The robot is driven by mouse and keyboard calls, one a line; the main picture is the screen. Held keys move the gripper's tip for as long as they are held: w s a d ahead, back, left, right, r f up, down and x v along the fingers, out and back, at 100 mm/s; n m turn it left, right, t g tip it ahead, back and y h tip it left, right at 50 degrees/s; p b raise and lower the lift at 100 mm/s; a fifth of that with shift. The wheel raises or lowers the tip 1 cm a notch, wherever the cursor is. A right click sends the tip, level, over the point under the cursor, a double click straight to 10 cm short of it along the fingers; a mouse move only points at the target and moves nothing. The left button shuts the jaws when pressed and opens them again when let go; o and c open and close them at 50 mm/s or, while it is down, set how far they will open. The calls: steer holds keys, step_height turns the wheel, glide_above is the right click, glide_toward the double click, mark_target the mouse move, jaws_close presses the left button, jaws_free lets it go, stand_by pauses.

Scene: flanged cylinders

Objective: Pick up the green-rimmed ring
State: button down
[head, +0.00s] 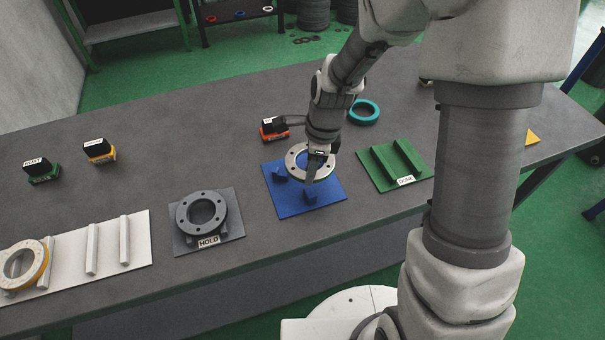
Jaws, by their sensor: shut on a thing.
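My gripper (315,174) is shut on the near right part of a pale grey ring (294,165) with bolt holes. The ring is at the blue fixture plate (330,197), which has small blue blocks. I cannot tell whether the ring rests on the blocks or hangs just above them. No green rim can be made out clearly on it at this size, and the fingers hide part of it. A teal ring (363,112) lies flat on the table behind and to the right of my gripper.
A dark grey ring (183,217) sits on the HOLD plate (235,225). A yellow-rimmed ring (41,272) leans on a white rack (138,232) at left. A green plate labelled DONE (382,177) with two ridges is empty. Small labelled blocks (42,170) stand farther back on the grey table (190,130).

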steer(key=s+d+r, duration=0.2)
steer(key=d+r, duration=0.4)
steer(key=d, duration=0.3)
steer(key=shift+d, duration=0.3)
steer(key=shift+s, duration=0.1)
